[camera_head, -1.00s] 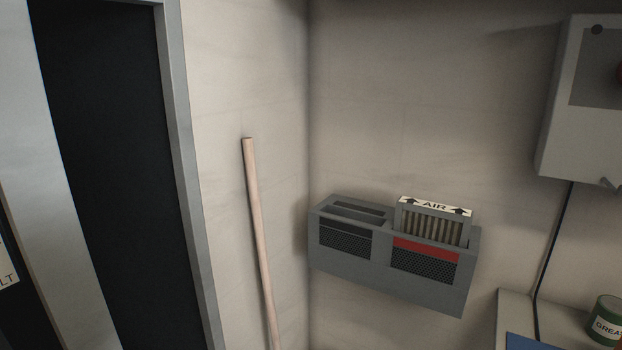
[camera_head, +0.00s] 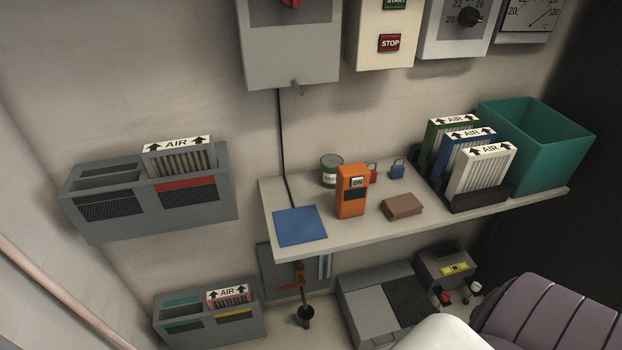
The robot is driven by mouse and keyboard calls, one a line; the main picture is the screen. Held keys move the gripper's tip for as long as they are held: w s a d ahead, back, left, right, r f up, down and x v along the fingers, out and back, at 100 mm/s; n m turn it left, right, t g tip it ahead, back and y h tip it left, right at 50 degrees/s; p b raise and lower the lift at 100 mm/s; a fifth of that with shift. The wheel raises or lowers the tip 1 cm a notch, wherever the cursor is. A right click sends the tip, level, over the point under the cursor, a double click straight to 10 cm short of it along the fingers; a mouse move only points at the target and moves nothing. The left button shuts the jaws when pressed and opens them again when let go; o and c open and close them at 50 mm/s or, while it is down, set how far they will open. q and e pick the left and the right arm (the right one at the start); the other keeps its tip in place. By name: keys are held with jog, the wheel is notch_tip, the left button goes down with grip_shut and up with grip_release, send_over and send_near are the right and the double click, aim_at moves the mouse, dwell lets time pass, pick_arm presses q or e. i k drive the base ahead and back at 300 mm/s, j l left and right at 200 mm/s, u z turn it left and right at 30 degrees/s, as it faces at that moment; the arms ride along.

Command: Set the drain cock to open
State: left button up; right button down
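What looks like the drain cock (camera_head: 299,273) is low on the wall below the shelf, in front of a grey plate. It has a brass-brown body and a small red lever (camera_head: 289,287) that appears to point left, roughly crosswise to the pipe. A short brown pipe runs down from it towards a black cup-like drain (camera_head: 304,316). The cock is small and dim here, so its setting is hard to read. Neither gripper shows in the head view.
A shelf (camera_head: 350,236) above the cock holds an orange meter (camera_head: 351,190), a blue mat, a can, filters and a teal bin (camera_head: 542,143). Filter racks (camera_head: 150,205) hang at left. A grey box (camera_head: 378,305) stands right of the cock.

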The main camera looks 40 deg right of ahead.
aim_at(293, 286)
jog(key=z, duration=1.05)
